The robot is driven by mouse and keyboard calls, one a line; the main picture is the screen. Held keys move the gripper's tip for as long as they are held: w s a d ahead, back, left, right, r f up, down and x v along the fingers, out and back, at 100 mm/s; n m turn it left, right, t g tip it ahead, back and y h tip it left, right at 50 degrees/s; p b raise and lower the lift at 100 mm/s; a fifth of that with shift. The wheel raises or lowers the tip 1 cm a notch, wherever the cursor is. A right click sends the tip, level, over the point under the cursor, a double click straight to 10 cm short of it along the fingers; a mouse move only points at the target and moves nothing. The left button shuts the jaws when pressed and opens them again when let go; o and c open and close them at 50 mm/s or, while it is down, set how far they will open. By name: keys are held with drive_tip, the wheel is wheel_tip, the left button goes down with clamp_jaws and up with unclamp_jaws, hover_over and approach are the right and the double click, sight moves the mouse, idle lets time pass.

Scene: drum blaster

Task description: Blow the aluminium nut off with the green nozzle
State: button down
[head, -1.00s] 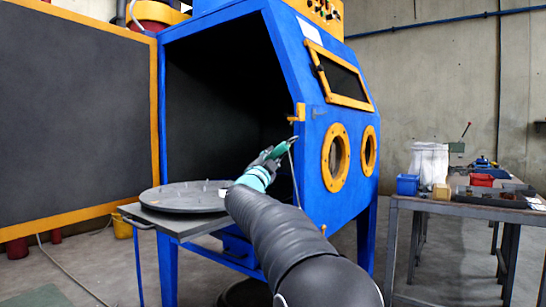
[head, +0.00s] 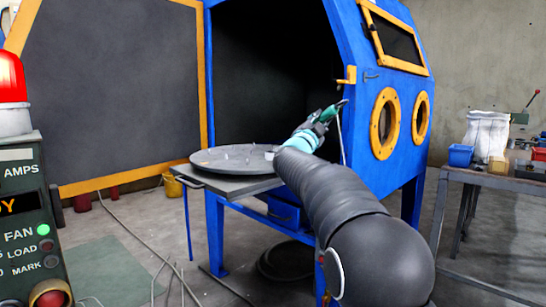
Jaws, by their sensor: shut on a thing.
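My gripper (head: 318,123) is shut on the green nozzle (head: 332,111), in front of the open side of the blue blast cabinet. The nozzle points up and to the right, and a thin pale hose hangs from its end. Below and left of the gripper is the round grey turntable (head: 215,162), with several thin upright pins on it. A small pale round piece (head: 269,155) sits at the turntable's right edge, partly close behind my arm. It is too small to tell whether this is the aluminium nut. My arm hides part of the turntable's right side.
The blue cabinet (head: 385,185) stands open, its yellow-framed door (head: 110,90) swung out left. A control panel (head: 25,225) with a red lamp (head: 12,85) is close at the left. A workbench (head: 490,178) stands right. Cables (head: 165,262) lie on the floor.

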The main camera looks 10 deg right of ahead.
drive_tip(key=shift+r+p, duration=2.65)
drive_tip(key=shift+r, duration=0.4)
